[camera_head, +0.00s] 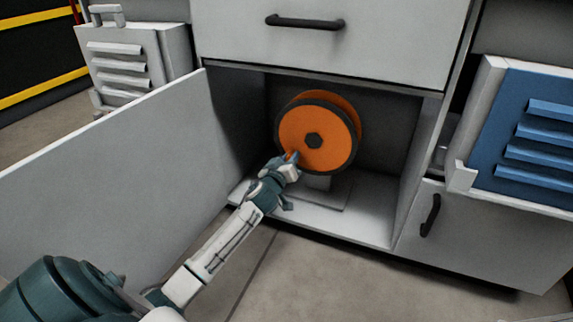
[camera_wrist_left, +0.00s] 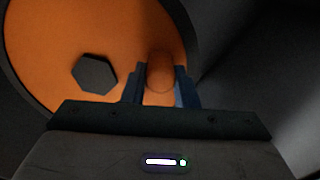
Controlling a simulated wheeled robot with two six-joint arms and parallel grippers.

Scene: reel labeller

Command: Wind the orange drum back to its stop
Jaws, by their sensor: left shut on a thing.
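The orange drum (camera_head: 330,125) with a dark rim and a dark hexagonal hub (camera_head: 313,141) stands on a pedestal inside the open cabinet. In the left wrist view the drum face (camera_wrist_left: 40,50) fills the upper left, with the hub (camera_wrist_left: 96,74) left of the fingers. My left gripper (camera_head: 292,157) reaches into the cabinet at the lower left of the drum face. Its blue fingers, also in the left wrist view (camera_wrist_left: 160,82), are shut on an orange knob (camera_wrist_left: 160,70) on the drum. The drum's stop cannot be made out. My right gripper is not in view.
The open cabinet door (camera_head: 120,150) stands left of my left arm. A drawer (camera_head: 330,35) with a black handle is above the opening. A blue louvred panel (camera_head: 530,140) and a closed door (camera_head: 475,245) are at the right. The floor in front is clear.

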